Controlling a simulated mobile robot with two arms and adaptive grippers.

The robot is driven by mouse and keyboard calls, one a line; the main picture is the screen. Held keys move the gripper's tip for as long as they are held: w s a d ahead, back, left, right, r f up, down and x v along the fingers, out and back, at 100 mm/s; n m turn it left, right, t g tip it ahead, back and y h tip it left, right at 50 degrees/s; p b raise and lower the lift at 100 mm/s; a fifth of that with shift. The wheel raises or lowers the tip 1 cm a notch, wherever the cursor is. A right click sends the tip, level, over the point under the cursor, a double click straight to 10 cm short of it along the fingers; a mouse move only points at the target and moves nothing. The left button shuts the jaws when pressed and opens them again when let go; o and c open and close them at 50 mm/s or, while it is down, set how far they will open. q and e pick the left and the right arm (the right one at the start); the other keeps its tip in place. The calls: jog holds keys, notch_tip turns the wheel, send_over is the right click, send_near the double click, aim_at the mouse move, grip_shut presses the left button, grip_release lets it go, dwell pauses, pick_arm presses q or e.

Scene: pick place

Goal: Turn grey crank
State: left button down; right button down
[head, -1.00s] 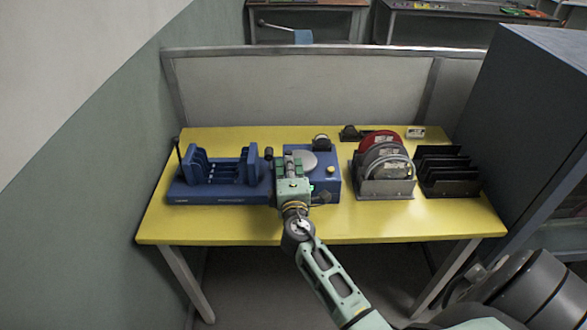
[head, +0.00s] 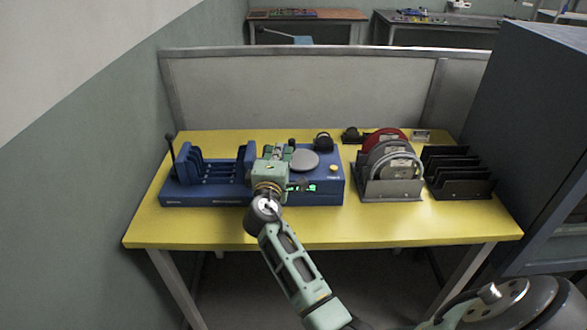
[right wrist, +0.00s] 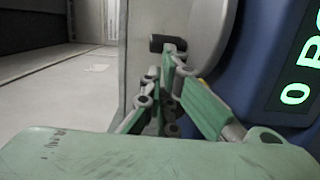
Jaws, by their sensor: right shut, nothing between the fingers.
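The grey crank (head: 304,160) appears as a flat round disc on top of the blue machine (head: 330,187), right of my right gripper in the head view. A small black knob (head: 292,145) stands at its far left edge. My right gripper (head: 278,152) is over the machine just left of the disc, its fingers shut and empty. In the right wrist view the shut fingers (right wrist: 172,60) are beside a grey surface with a dark knob (right wrist: 165,43) close behind the tips. I cannot tell whether they touch it. My left gripper is out of view.
A blue slotted rack (head: 205,172) with an upright black lever is at the left. A grey holder (head: 390,190) with round reels and a black slotted rack (head: 465,188) stand at the right on the yellow table (head: 230,228). The table's front strip is clear.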

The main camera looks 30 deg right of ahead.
jog(key=shift+b+x, duration=0.7)
jog(key=shift+x, duration=0.45)
jog(key=shift+w+d, duration=0.1)
jog(key=shift+d, duration=0.05)
